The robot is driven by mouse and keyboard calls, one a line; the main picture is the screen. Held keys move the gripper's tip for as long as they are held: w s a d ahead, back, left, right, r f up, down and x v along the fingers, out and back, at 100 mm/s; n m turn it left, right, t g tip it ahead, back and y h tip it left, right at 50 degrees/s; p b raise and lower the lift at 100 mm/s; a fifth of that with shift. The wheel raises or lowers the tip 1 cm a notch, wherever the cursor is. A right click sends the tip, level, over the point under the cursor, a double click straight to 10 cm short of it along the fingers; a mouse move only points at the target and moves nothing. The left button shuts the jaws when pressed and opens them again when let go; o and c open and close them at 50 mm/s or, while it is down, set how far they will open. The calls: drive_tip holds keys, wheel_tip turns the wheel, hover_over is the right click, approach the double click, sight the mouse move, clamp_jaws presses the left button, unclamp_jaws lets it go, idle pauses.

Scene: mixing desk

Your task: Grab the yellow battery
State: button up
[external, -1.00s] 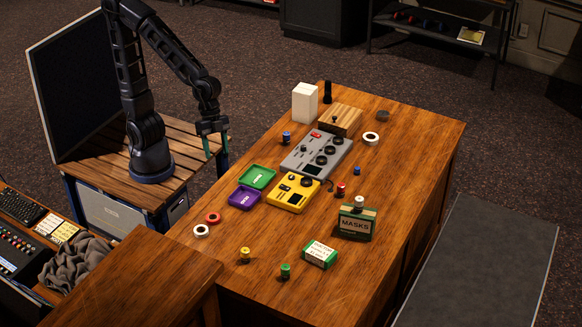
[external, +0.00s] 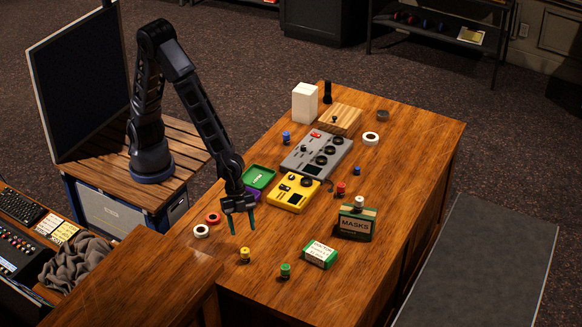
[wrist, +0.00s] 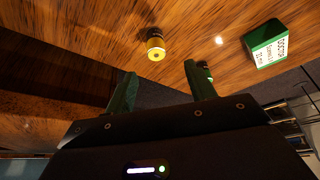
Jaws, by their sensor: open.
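The yellow battery (external: 245,255) stands upright on the wooden desk near its front left edge. It also shows in the wrist view (wrist: 156,47), ahead of my fingertips and between their lines. My gripper (external: 242,229) is open and empty, its green fingers pointing down, above the desk and a little behind the battery in the external view. In the wrist view my gripper (wrist: 160,78) shows two spread green fingers with nothing between them. The fingers and the battery are apart.
A green battery (external: 285,271) stands right of the yellow one, and a green-and-white box (external: 320,254) lies beyond it. White (external: 201,231) and red (external: 213,218) tape rings lie to the left. A yellow device (external: 293,192) and a MASKS box (external: 356,223) are further back.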

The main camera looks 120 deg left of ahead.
sight(245, 250)
drive_tip(key=shift+x, duration=3.2)
drive_tip(key=shift+d+x, duration=0.2)
drive_tip(key=shift+x, duration=1.1)
drive_tip(key=shift+d+x, duration=0.15)
drive_tip(key=shift+x, duration=1.15)
drive_tip(key=shift+s, duration=0.15)
drive_tip(key=c, duration=1.1)
drive_tip(key=shift+c, duration=0.2)
drive_tip(key=shift+r, duration=0.15)
